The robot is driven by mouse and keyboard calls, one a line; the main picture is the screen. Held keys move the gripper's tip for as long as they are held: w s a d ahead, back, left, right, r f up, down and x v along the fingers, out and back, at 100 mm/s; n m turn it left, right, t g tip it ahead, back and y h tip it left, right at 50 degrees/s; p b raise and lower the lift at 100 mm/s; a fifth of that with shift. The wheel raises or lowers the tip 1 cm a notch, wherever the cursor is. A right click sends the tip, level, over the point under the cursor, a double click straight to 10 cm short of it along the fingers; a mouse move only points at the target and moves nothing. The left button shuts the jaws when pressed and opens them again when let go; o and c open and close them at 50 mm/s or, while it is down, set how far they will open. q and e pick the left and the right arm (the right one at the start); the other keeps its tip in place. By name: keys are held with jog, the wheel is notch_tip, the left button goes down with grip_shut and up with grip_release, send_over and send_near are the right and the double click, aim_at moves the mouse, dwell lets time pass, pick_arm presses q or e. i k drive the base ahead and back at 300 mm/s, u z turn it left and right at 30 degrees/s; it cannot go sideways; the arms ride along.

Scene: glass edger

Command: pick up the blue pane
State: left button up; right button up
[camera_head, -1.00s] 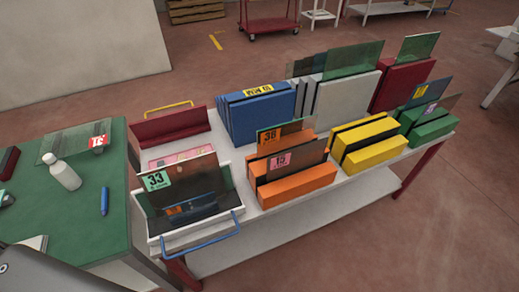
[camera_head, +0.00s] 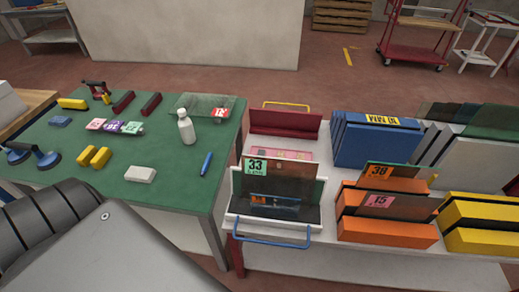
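No loose blue pane stands out clearly in this view. A blue slotted rack (camera_head: 380,145) with a yellow label stands upright at the back of the white cart. A dark, see-through pane labelled 33 (camera_head: 277,184) stands in a white tray (camera_head: 243,214) with a blue handle; a small blue patch shows low through it. Panes labelled 38 (camera_head: 388,174) and 15 (camera_head: 398,204) stand in an orange rack (camera_head: 372,230). Greenish and dark panes (camera_head: 470,118) stand in a grey rack at the right edge. Neither of my grippers is in view.
Left is a green table (camera_head: 90,165) with a white bottle (camera_head: 187,128), a blue marker (camera_head: 206,164), blue suction cups (camera_head: 45,159) and a flat glass piece (camera_head: 195,103). A yellow rack (camera_head: 480,240) is cut off at right.

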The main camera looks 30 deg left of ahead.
aim_at(275, 205)
jog(key=z, duration=2.2)
jog(key=k, duration=0.6)
jog(key=u, duration=1.2)
